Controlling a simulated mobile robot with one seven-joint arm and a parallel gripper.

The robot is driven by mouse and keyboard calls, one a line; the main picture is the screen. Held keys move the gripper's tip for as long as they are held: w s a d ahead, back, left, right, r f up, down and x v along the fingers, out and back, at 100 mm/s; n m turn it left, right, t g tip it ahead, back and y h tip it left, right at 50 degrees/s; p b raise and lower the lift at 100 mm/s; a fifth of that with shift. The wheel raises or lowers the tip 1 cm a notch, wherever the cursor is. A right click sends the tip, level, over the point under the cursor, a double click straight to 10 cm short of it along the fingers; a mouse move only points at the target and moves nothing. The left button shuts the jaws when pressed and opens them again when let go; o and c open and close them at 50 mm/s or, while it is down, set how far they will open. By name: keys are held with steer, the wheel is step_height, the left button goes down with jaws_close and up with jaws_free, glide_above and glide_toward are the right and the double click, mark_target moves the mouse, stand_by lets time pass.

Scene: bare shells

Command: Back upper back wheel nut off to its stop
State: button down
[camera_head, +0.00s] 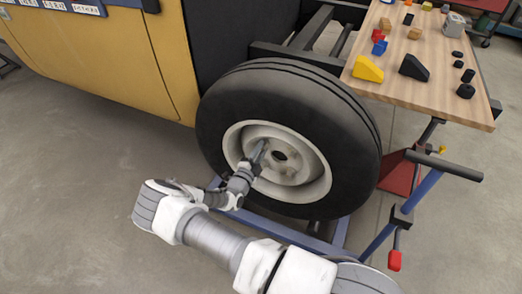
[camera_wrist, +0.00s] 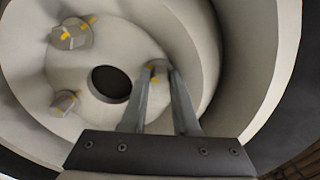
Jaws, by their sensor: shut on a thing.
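The wheel (camera_head: 345,120) is a black tyre on a pale dished rim, fitted on the yellow vehicle. In the wrist view, wheel nuts with yellow marks sit around a dark centre hole (camera_wrist: 110,84). One nut (camera_wrist: 71,34) is at upper left and another (camera_wrist: 65,102) at lower left. My gripper (camera_wrist: 160,76) is shut on a third nut (camera_wrist: 159,66), right of the hole, with a finger on each side. In the head view, my gripper (camera_head: 260,152) reaches into the rim left of the hub hole. The fingers partly hide the gripped nut, and its thread is hidden.
A wooden bench (camera_head: 440,85) with blocks and black pieces stands behind the wheel at right. A blue stand (camera_head: 415,195) with a black crossbar and red-tipped handle is right of the wheel. The yellow body panel (camera_head: 110,60) is at left. Floor at left is clear.

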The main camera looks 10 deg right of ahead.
steer(key=shift+s+f+n, duration=0.1)
steer(key=shift+n, duration=1)
steer(key=c, duration=0.7)
jaws_free()
steer(key=p+v, duration=0.4)
steer(key=v, duration=1.3)
steer(key=shift+s+a, duration=0.1)
